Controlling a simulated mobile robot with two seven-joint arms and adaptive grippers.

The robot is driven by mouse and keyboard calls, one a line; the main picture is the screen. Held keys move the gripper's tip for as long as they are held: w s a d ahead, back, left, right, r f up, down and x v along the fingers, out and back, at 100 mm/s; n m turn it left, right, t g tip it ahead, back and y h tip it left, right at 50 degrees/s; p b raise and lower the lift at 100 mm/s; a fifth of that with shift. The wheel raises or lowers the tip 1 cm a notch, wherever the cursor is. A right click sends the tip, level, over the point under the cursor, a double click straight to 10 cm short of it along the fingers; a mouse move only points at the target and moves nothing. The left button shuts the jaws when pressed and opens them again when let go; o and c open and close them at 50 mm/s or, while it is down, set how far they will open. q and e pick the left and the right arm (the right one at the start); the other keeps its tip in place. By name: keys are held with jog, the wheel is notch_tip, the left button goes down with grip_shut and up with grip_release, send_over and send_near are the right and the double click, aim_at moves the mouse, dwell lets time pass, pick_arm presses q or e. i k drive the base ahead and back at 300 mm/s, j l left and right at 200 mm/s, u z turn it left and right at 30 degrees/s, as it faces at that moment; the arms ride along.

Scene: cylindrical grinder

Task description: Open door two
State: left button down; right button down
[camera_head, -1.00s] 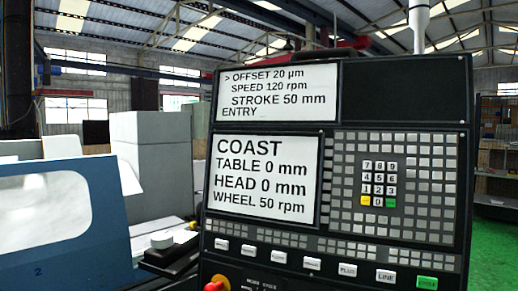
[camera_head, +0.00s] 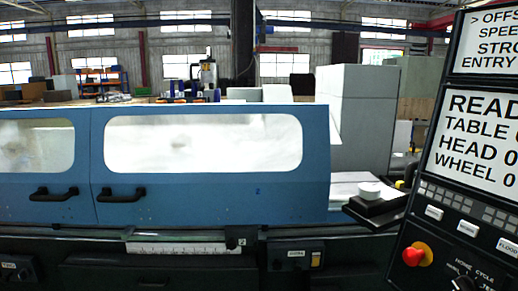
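Door two (camera_head: 215,192) is a blue machine door with a wide, hazy window and a small "2" near its lower right. Its black bar handle (camera_head: 124,195) is at its lower left. The door stands edge to edge with another blue door (camera_head: 85,150) on its left, and no open gap shows between them. That door has its own window and black handle (camera_head: 54,194). Neither of my grippers is in view.
A black control panel (camera_head: 460,205) with screens, keys and a red knob (camera_head: 415,254) stands at the right. A dark ledge with a scale strip (camera_head: 185,248) runs below the doors. A grey block-shaped housing (camera_head: 360,115) stands behind door two's right end.

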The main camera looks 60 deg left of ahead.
aim_at(234, 160)
jog(key=u, duration=2.6)
